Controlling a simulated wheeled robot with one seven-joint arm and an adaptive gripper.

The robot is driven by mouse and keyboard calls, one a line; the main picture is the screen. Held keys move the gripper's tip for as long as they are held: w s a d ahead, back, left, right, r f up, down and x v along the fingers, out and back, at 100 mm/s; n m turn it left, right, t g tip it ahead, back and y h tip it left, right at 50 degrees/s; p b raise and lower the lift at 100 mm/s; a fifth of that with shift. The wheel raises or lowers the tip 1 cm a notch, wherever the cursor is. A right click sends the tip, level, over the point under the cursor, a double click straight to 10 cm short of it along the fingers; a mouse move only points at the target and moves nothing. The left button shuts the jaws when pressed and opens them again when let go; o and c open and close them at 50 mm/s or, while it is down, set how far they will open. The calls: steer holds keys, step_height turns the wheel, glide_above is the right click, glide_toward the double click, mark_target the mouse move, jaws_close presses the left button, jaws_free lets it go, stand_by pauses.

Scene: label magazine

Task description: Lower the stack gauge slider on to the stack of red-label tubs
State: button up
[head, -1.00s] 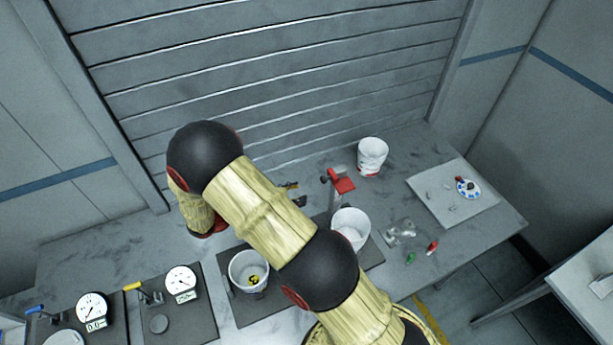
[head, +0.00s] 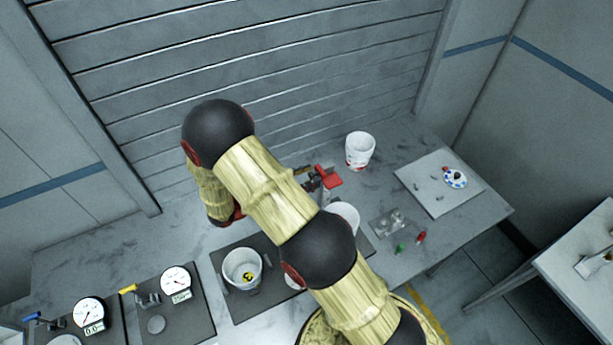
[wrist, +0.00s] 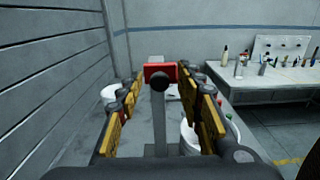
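The stack gauge slider is a red block (head: 328,176) on an upright grey post; in the wrist view the red block (wrist: 160,72) and post stand between my fingers. My gripper (wrist: 170,84) is open, with one yellow-padded finger on each side of the slider and visible gaps. In the head view my gripper (head: 311,181) is at the slider's left edge. A white tub (head: 343,214) near the gauge is partly hidden by my arm. A white tub with red near its base (head: 360,150) stands behind the gauge. What is under the slider is hidden.
A white tub with a yellow emblem (head: 242,268) stands on a dark mat (head: 221,263). Two dial gauges (head: 89,312) (head: 175,280) are at left. A pale board (head: 435,197) and small red and green items (head: 421,237) lie at right. A slatted wall rises behind.

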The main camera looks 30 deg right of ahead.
steer(key=shift+c, duration=0.3)
steer(key=c, duration=0.8)
